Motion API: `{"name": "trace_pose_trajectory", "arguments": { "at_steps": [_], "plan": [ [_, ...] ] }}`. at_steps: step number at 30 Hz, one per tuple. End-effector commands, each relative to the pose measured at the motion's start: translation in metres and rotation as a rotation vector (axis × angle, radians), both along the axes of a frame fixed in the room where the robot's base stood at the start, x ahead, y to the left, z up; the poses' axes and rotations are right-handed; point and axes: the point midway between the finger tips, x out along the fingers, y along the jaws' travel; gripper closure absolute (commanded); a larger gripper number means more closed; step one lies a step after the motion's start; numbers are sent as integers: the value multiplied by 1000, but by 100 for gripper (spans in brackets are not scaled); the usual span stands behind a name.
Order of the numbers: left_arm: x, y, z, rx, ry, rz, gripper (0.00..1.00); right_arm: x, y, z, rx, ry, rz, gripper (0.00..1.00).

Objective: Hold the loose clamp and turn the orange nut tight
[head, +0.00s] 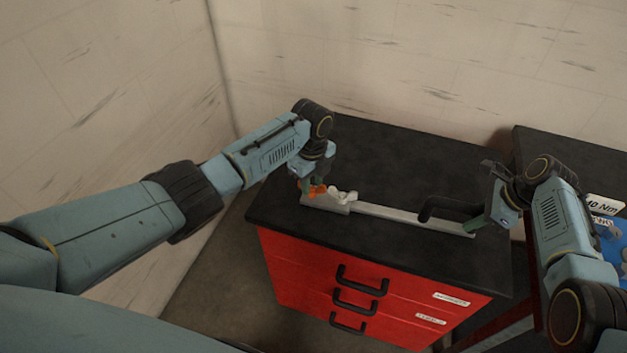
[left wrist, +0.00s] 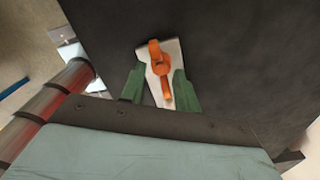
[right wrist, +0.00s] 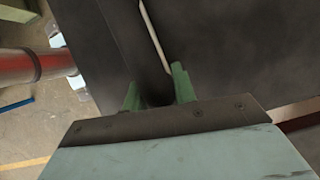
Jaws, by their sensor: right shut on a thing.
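The orange nut (head: 318,190) sits on the left end of a long pale metal bar (head: 400,217) lying on the black worktop. In the left wrist view the nut (left wrist: 158,62) has a ring-like top and a tail on a pale plate (left wrist: 174,48). My left gripper (head: 309,188) is open, its green fingers on either side of the plate and the nut's tail. A white winged part (head: 343,196) is just right of the nut. My right gripper (head: 474,222) is shut on the black handle (head: 440,205) at the bar's right end; the handle is dark between its fingers.
The black worktop (head: 390,160) tops a red drawer cabinet (head: 300,270) and is clear behind the bar. A second dark table at the right holds a blue item (head: 612,243) and a white "40 Nm" sign (head: 604,205). Walls stand behind and left.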

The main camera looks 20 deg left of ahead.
Motion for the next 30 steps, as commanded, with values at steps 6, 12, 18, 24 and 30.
{"name": "trace_pose_trajectory", "arguments": {
  "at_steps": [6, 12, 18, 24, 30],
  "plan": [
    [0, 1, 0, 1, 0, 3, 64, -1, 1, -1, 3, 3, -1, 100],
    [1, 1, 7, 1, -3, 5, 64, -1, 1, 0, 3, 3, -1, 100],
    [2, 1, 43, 2, -6, 3, 64, -1, 0, 0, 3, 3, -1, 100],
    [1, 1, 86, 1, -5, 3, 64, -1, 0, 0, 3, 3, -1, 100],
    [1, 1, 113, 1, -2, 3, 64, -1, 0, 0, 3, 2, -1, 100]
  ]
}}
